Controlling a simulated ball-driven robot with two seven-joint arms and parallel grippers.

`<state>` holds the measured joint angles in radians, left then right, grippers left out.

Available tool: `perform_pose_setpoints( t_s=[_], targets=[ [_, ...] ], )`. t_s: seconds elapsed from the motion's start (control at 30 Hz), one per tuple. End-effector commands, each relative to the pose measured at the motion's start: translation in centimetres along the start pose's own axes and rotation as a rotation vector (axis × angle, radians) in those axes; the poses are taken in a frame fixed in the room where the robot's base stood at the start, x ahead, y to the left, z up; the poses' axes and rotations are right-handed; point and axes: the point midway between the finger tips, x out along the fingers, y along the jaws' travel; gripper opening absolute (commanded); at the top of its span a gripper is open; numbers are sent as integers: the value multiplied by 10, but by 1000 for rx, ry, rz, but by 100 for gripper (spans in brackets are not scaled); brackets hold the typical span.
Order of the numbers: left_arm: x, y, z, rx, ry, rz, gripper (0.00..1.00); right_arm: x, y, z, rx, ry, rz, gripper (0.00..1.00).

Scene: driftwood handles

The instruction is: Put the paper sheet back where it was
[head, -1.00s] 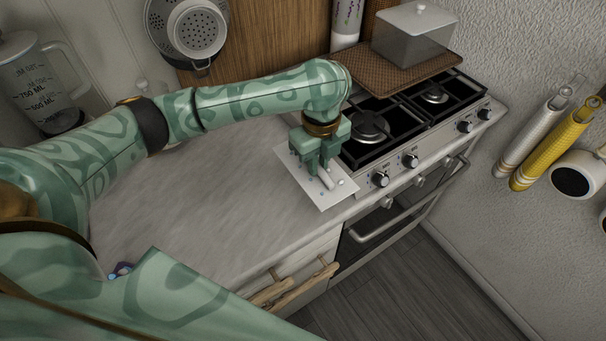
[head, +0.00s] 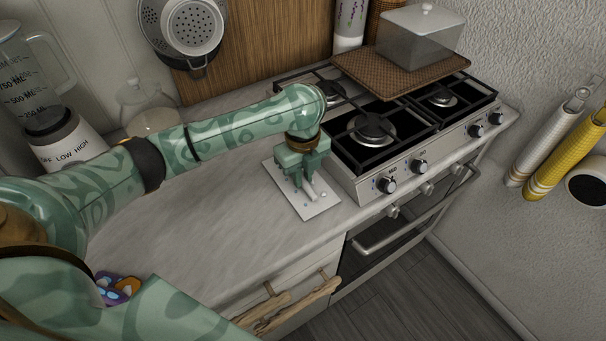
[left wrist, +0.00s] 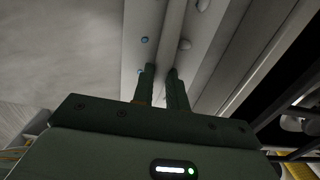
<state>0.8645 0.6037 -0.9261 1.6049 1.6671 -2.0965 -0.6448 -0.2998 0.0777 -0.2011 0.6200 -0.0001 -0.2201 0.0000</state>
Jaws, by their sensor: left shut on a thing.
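The paper sheet (head: 322,207) is a pale, flat rectangle beside the stove's left front corner, over the grey counter. It carries a pale raised bar and small white and blue dots. My left gripper (head: 306,187) points down over its middle and is shut on the sheet's raised bar. In the left wrist view the two dark fingers (left wrist: 160,72) close on this bar, with the sheet (left wrist: 137,28) spread around them. I cannot tell whether the sheet touches the counter or hangs just above it. My right gripper is not in view.
The grey counter (head: 190,220) is clear left of the sheet. The gas stove (head: 400,150) stands right, with a woven board (head: 350,65) and clear box (head: 415,40) behind. A blender (head: 60,140) and glass dome (head: 150,110) stand back left. Driftwood handles (head: 300,305) jut below the counter's edge.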

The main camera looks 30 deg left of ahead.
Motion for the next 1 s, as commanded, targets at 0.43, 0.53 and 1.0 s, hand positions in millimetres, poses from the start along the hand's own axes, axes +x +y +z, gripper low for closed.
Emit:
perform_pose_setpoints(
  t_s=[0.43, 0.53, 1.0],
  targets=[
    [2, 0, 0, 0, 1, 0, 36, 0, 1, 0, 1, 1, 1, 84],
    [-7, 0, 0, 1, -1, 0, 36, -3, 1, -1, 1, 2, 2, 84],
    [-109, 0, 0, -1, -3, -2, 36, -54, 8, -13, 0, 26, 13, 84]
  ],
)
